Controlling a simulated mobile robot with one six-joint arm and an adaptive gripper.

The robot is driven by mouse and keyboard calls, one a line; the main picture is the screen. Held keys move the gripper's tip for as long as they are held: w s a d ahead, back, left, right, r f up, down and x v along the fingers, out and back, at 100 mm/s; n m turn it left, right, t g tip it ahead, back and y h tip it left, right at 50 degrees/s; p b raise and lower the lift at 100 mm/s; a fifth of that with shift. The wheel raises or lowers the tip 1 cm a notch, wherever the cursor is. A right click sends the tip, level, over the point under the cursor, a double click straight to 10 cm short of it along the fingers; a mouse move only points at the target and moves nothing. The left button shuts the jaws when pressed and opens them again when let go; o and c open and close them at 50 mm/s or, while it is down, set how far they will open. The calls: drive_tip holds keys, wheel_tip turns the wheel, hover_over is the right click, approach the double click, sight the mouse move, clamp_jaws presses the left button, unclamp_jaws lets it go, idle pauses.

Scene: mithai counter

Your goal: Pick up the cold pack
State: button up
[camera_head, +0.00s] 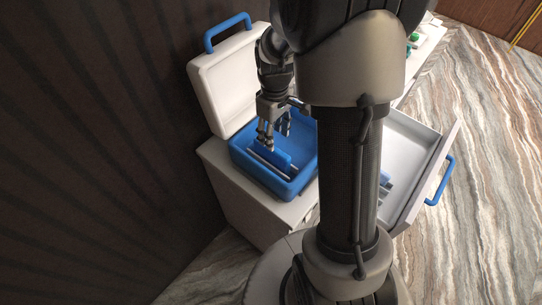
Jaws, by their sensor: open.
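A blue cooler box (240,158) with its pale lid (228,82) raised stands on the counter, left of centre. Inside it is a blue flat piece (280,161) that looks like a cold pack, with greyish strips beside it; the detail is too small to be sure. My gripper (267,141) points down into the box, open, with its fingertips close above or beside the blue piece. I cannot tell whether they touch it. The fingers and the arm hide part of the box's inside.
A white drawer (412,140) with a blue handle (440,181) stands open at the right. Small blue and grey items (386,186) lie in it, partly hidden by my arm column. A dark wall (110,130) is close on the left. Marbled floor (495,110) is clear at the right.

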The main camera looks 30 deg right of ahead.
sight(272, 156)
wheel_tip(272, 156, down, 3)
drive_tip(key=shift+r+b, duration=0.1)
drive_tip(key=shift+b, duration=0.2)
drive_tip(key=f, duration=0.1)
drive_tip(key=f+b, duration=0.1)
drive_tip(key=f, duration=0.1)
drive_tip(key=w+f+b, duration=0.1)
drive_tip(key=f, duration=0.1)
drive_tip(key=shift+a+f, duration=0.1)
drive_tip(key=shift+f, duration=0.1)
drive_tip(key=shift+s, duration=0.1)
drive_tip(key=shift+c, duration=0.4)
clamp_jaws()
drive_tip(key=shift+r, duration=0.1)
